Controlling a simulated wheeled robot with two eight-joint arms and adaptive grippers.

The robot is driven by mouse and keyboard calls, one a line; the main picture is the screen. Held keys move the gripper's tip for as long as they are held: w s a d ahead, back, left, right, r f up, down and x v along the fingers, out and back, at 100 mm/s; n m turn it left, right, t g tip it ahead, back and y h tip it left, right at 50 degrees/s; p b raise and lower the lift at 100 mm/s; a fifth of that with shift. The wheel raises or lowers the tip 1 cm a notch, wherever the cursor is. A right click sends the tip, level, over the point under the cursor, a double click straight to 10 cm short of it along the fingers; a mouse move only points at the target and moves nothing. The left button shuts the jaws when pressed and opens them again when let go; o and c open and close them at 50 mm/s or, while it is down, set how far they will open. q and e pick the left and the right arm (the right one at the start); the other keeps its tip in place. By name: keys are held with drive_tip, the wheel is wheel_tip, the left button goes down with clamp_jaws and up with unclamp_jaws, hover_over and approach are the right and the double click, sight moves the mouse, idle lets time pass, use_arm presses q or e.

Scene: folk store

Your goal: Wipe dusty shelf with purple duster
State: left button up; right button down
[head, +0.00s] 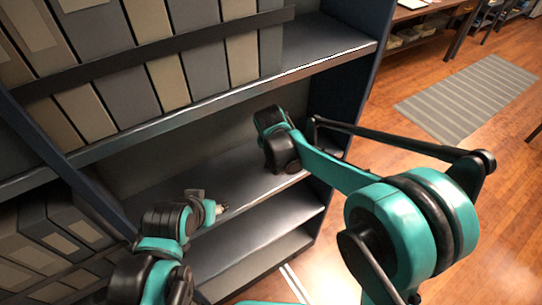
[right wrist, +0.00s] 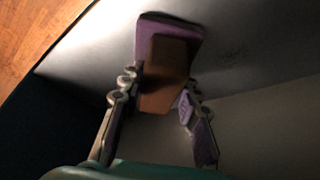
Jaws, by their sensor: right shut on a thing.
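The purple duster (right wrist: 190,32) has a brown block handle (right wrist: 165,75) and lies against the grey shelf surface in the right wrist view. My right gripper (right wrist: 160,95) is shut on the handle, with a finger on either side. A faint dark dusty patch (right wrist: 232,50) shows on the surface to the right of the duster. In the head view, the dark shelf (head: 240,180) is in the middle, and my right wrist reaches into its bay, hiding the duster and gripper. My left gripper (head: 222,208) is in front of the lower shelves; its fingers are too small to read.
Grey and tan binders (head: 165,80) fill much of the upper shelf (head: 330,55). More boxes (head: 65,230) stand in the lower left bay. The dark side panel (head: 345,95) bounds the bay on the right. A striped rug (head: 470,95) lies on the wooden floor.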

drive_tip(key=shift+w+d, duration=0.7)
drive_tip(key=shift+d, duration=0.25)
drive_tip(key=shift+w+d, duration=0.65)
drive_tip(key=shift+d, duration=0.3)
drive_tip(key=shift+r, duration=0.15)
drive_tip(key=shift+a+r+p, duration=0.1)
drive_tip(key=shift+r+p, duration=2.05)
drive_tip(key=shift+r, duration=0.75)
